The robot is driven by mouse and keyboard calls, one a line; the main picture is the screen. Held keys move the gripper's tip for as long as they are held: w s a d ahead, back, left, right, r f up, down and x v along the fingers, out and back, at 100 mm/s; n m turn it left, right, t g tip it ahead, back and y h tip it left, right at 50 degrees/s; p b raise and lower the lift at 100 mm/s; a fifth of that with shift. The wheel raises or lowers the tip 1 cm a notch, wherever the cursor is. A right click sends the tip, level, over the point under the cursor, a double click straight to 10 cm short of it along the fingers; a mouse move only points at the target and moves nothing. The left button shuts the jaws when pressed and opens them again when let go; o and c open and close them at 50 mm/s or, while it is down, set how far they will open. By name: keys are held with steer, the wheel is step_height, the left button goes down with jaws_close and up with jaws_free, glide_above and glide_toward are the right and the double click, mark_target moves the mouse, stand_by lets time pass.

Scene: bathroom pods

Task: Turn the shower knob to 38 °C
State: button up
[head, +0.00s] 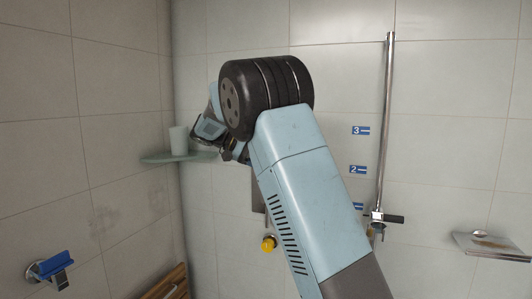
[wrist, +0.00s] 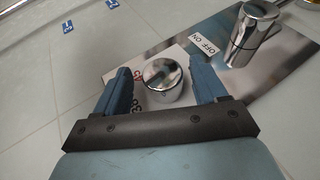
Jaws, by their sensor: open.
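The round chrome shower knob (wrist: 162,82) shows in the wrist view, on a mirror-like panel (wrist: 285,75). My gripper (wrist: 161,69) is open, with one blue finger on each side of the knob. A gap shows between the knob and each finger, and I cannot tell whether either finger touches it. Partly covered red and dark markings lie near the left finger; the setting cannot be read. A second chrome control (wrist: 252,35) stands upper right, next to an OFF/ON label (wrist: 203,46). In the head view my arm hides the knob and most of the panel.
In the head view, a shelf with a white cup (head: 179,140) is in the left corner. A yellow knob (head: 268,244) is below the arm. A vertical shower rail (head: 387,120) and a soap dish (head: 492,246) are at right. A blue-handled tap (head: 54,265) is lower left.

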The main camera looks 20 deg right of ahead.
steer(key=v, duration=1.4)
steer(key=shift+d, duration=0.1)
steer(key=s+d+r+m+t+y, duration=0.1)
steer(key=s+d+r+t+y, duration=0.15)
steer(key=d+t, duration=0.35)
steer(key=s+d+r+m+t+y, duration=0.15)
steer(key=s+t+y, duration=0.3)
steer(key=s, duration=0.45)
steer(key=shift+m+g+y, duration=0.25)
steer(key=shift+g+y, duration=0.05)
steer(key=shift+g, duration=0.15)
steer(key=x, duration=1.3)
steer(key=shift+w+f, duration=0.15)
steer(key=shift+w, duration=0.25)
